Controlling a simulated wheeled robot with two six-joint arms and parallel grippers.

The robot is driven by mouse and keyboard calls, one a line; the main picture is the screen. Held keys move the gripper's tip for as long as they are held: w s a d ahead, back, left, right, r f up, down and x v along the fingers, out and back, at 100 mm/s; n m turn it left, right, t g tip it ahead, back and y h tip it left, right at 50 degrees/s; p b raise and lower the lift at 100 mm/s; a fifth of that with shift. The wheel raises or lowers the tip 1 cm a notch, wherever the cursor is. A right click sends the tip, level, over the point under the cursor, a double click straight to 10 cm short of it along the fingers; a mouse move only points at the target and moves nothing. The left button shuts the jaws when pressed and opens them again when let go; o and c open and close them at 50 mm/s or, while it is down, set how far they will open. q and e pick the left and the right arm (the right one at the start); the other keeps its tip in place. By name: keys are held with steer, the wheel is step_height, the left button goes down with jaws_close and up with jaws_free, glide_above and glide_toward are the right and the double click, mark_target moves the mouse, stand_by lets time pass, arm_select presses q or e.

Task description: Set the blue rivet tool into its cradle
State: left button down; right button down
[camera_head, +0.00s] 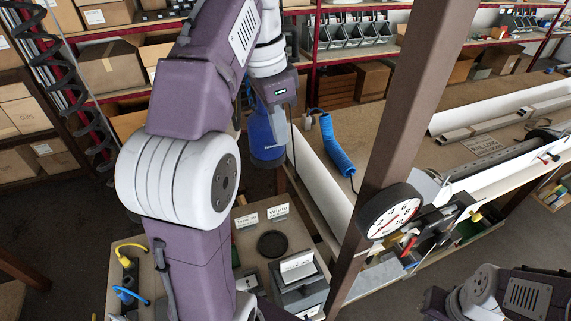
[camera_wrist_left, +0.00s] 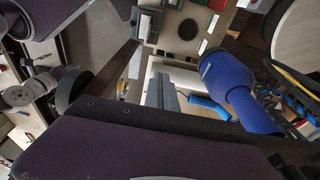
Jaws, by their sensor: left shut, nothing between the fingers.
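The blue rivet tool (camera_head: 262,140) shows in the head view below my left wrist, its wide end down. In the left wrist view the blue tool (camera_wrist_left: 242,100) is large, right of centre. My left gripper (camera_head: 291,125) is shut beside the tool, with nothing between its fingers; I cannot tell whether they touch it. The grey fingers also show in the left wrist view (camera_wrist_left: 166,93). A dark round recess (camera_head: 272,244), perhaps the cradle, lies on a light board beside standing labels; it is empty. It also shows in the left wrist view (camera_wrist_left: 187,29). My right gripper is out of view.
A blue coiled hose (camera_head: 337,147) lies on the bench. A brown post (camera_head: 405,120) with a round dial gauge (camera_head: 391,211) stands right of the board. Red-framed shelves with cartons (camera_head: 110,66) fill the back.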

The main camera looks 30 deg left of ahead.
arm_select(q)
step_height(320, 180, down, 7)
steer(key=d, duration=0.1)
steer(key=shift+w, duration=0.45)
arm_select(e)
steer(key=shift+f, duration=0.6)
arm_select(q)
steer(key=shift+r, duration=0.1)
stand_by(0.5)
